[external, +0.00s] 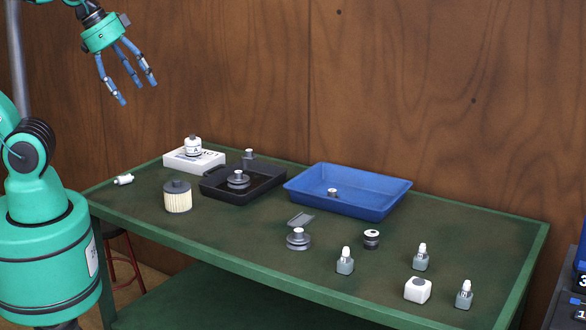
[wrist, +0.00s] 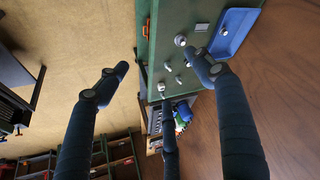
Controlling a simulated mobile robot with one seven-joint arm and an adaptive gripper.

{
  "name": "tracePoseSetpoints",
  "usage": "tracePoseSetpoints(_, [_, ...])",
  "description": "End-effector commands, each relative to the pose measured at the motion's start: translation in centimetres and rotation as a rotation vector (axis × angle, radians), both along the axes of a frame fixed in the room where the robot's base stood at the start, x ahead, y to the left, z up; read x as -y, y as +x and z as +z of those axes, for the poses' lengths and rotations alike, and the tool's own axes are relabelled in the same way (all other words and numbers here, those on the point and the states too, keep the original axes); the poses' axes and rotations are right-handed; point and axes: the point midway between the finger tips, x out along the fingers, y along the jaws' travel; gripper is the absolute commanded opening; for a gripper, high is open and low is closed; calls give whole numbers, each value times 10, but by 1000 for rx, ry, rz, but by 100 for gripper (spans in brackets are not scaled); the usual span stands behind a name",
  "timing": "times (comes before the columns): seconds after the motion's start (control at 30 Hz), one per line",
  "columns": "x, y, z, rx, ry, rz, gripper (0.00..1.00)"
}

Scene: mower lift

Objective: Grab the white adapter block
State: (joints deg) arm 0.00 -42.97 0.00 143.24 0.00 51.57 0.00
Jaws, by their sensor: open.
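A white block (external: 418,291) with a grey round top stands near the front right of the green table, between two small grey bottles with white caps. I take it as the white adapter block. My gripper (external: 138,91) is high above the far left end of the table, well away from the block. Its three blue fingers are spread open with nothing between them; the fingers (wrist: 158,72) also show in the wrist view. Small pale things on the table there are too small to tell apart, so I cannot tell which is the block.
The green table (external: 250,265) also holds a blue tray (external: 350,208), a black tray (external: 213,190), a cream filter (external: 178,197), a white box (external: 178,160), a grey pulley-like part (external: 298,240) and several grey bottles (external: 345,261). A brown wall stands behind. The front middle is mostly clear.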

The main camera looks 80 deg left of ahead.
Motion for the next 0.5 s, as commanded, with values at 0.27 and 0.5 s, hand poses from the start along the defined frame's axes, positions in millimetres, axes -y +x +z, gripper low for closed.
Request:
tracePoseSetpoints(0.27, [1, 4, 3, -3, -3, 4, 67])
tracePoseSetpoints(0.5, [4, 31, 20, -23, -20, 25, 67])
